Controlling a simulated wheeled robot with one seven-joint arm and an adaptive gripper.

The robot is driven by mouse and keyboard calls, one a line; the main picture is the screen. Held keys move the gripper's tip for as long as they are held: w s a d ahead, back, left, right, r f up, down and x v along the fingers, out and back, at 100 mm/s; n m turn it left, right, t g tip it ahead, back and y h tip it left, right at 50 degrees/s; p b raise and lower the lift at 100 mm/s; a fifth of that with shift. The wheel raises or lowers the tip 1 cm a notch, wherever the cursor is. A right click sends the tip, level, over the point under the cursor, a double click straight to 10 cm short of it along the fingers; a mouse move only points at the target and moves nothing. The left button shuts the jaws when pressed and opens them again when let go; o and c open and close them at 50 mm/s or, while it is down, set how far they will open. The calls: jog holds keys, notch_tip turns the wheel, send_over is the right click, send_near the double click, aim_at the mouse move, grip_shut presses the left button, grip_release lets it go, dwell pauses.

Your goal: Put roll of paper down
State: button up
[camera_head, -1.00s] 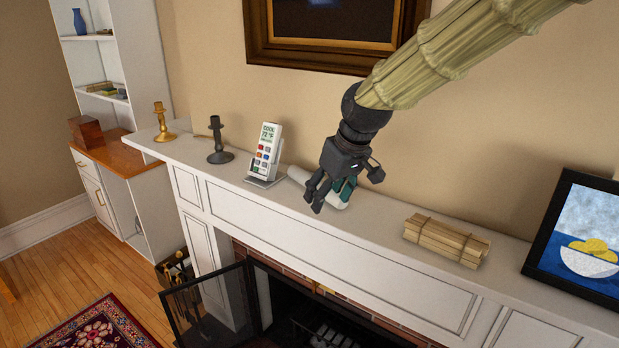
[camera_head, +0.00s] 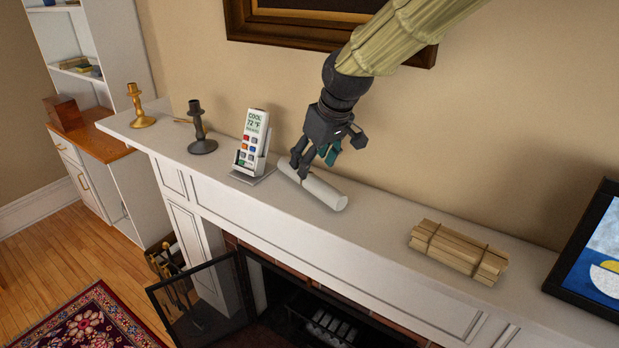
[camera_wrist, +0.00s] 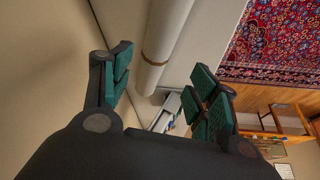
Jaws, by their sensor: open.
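The roll of paper (camera_head: 322,190) is a white cylinder with a thin band around it. It lies on the white mantel shelf (camera_head: 375,225), right of the remote in its stand. My gripper (camera_head: 315,165) is just above and behind the roll's left part, with its fingers apart. In the wrist view the roll (camera_wrist: 165,40) shows beyond the open green-padded fingers (camera_wrist: 160,95), with nothing held between the pads. Whether a fingertip touches the roll, I cannot tell.
Left of the roll stand the remote (camera_head: 250,140), a dark candlestick (camera_head: 199,130) and a gold candlestick (camera_head: 138,108). The shelf between roll and sticks is clear.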

aim_at(311, 175)
jog(key=shift+w+f, duration=0.85)
jog(key=shift+w, duration=0.05)
jog(key=shift+s+f+p, duration=0.4)
jog(key=shift+f+p, duration=0.05)
jog(key=shift+p, duration=0.25)
jog(key=shift+d+p+x, duration=0.2)
jog(key=shift+p+x, duration=0.4)
jog(key=shift+x, duration=1.3)
jog(key=shift+s, duration=0.2)
jog(key=shift+w, duration=0.15)
jog(key=c, duration=1.2)
